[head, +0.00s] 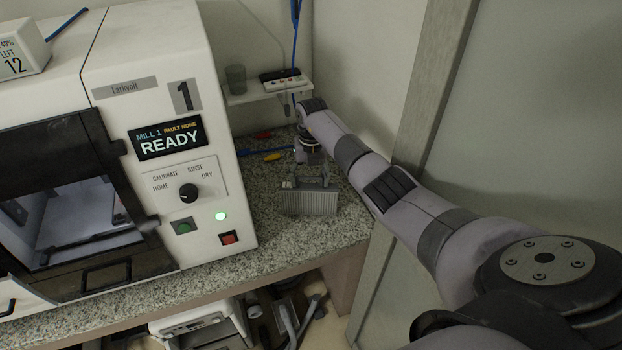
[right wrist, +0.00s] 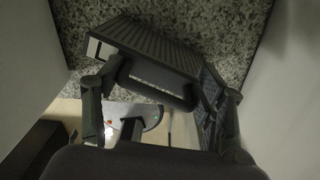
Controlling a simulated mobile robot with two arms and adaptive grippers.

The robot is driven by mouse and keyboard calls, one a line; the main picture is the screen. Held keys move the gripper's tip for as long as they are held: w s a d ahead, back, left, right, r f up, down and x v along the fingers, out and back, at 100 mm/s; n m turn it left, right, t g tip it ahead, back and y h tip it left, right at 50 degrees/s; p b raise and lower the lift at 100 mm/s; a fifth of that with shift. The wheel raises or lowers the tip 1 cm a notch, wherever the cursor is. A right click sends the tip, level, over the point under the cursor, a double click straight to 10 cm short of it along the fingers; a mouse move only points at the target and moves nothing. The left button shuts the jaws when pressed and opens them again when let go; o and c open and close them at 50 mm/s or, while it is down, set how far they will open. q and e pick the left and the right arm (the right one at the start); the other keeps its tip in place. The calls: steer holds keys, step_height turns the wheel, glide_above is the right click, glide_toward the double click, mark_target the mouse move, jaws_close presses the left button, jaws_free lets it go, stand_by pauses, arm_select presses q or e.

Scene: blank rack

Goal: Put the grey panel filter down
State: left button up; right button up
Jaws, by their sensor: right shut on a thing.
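The grey panel filter (head: 308,203) is a ribbed, box-like panel at the right end of the speckled stone counter, to the right of the milling machine. My right gripper (head: 308,183) is shut on its far side. In the right wrist view the dark ribbed filter (right wrist: 160,48) sits between the fingers of my right gripper (right wrist: 158,98), with the speckled counter behind it. I cannot tell whether the filter touches the counter or hangs just above it. My left gripper is not in view.
The white mill (head: 165,60) with its READY display stands left of the filter. A yellow item (head: 272,156) and a red item (head: 263,135) lie on the counter (head: 265,240) behind. A small shelf (head: 262,95) holds a cup (head: 236,79). A wall panel bounds the right side.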

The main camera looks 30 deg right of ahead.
steer(key=shift+a, duration=0.3)
steer(key=o, duration=1.4)
steer(key=shift+a, duration=0.1)
steer(key=o, duration=0.4)
steer(key=shift+d+f, duration=0.1)
steer(key=shift+d, duration=0.1)
steer(key=shift+c, duration=0.2)
steer(key=shift+a, duration=0.1)
